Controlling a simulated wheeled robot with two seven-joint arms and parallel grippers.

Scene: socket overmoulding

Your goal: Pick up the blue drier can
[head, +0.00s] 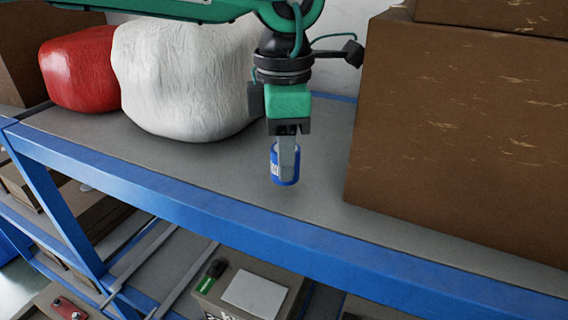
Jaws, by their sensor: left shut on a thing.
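The blue drier can (285,178) is small, with a white label on its side. It is at the middle of the view, over the grey shelf top near the blue front rail. My left gripper (287,160) comes down from above, with its fingers at the can. It is shut on the can and covers part of it. The can looks upright. I cannot tell whether its bottom touches the shelf or is a little above it. My right gripper is not in view.
A large brown box (460,140) stands close on the right. A white sack (185,80) and a red sack (80,70) stand on the left. The blue rail (330,255) runs along the shelf front. Lower down is a box with a white sheet (255,293).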

